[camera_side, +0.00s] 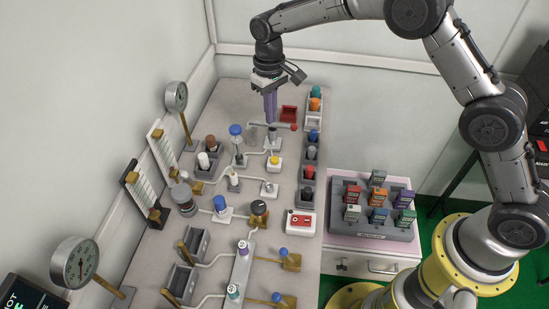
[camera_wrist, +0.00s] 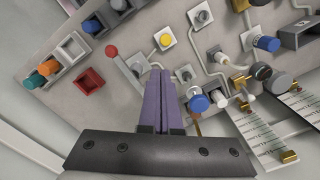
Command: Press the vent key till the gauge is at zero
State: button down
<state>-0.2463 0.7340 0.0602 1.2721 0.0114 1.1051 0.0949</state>
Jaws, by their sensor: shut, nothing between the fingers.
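My gripper (camera_side: 270,118) points straight down over the far part of the bench, its purple fingers shut and empty. The fingers also show in the wrist view (camera_wrist: 159,75). They are beside a lever with a red ball (camera_side: 294,127); contact cannot be told. No label shows which is the vent key. A round gauge (camera_side: 176,96) stands at the far left, another (camera_side: 74,262) at the near left; their readings are too small to tell.
A red open box (camera_side: 289,113) is just right of my gripper. A blue-topped post (camera_side: 236,131) stands to its left. Thin pipes link the fittings. A rack of coloured blocks (camera_side: 387,235) is at the right. A red-and-white panel (camera_side: 301,222) sits on the bench's right edge.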

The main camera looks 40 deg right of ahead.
aim_at(273, 158)
jog(key=shift+g, duration=0.4)
jog(key=f, duration=0.2)
jog(key=s+a+f, duration=0.1)
jog(key=f, duration=0.1)
jog(key=shift+s+f, duration=0.2)
jog(key=shift+f, duration=1.55)
jog(key=shift+s+f, duration=0.15)
jog(key=shift+f, duration=1.55)
jog(key=shift+f, duration=0.5)
jog(key=shift+w+a+r, duration=0.15)
jog(key=shift+w+r, duration=0.1)
jog(key=shift+w, duration=0.55)
jog(key=shift+w+a+r, duration=0.1)
jog(key=shift+w+r, duration=0.15)
jog(key=shift+w, duration=0.5)
notch_tip(273, 158, up, 14)
jog(key=w, duration=0.1)
jog(key=shift+w, duration=0.15)
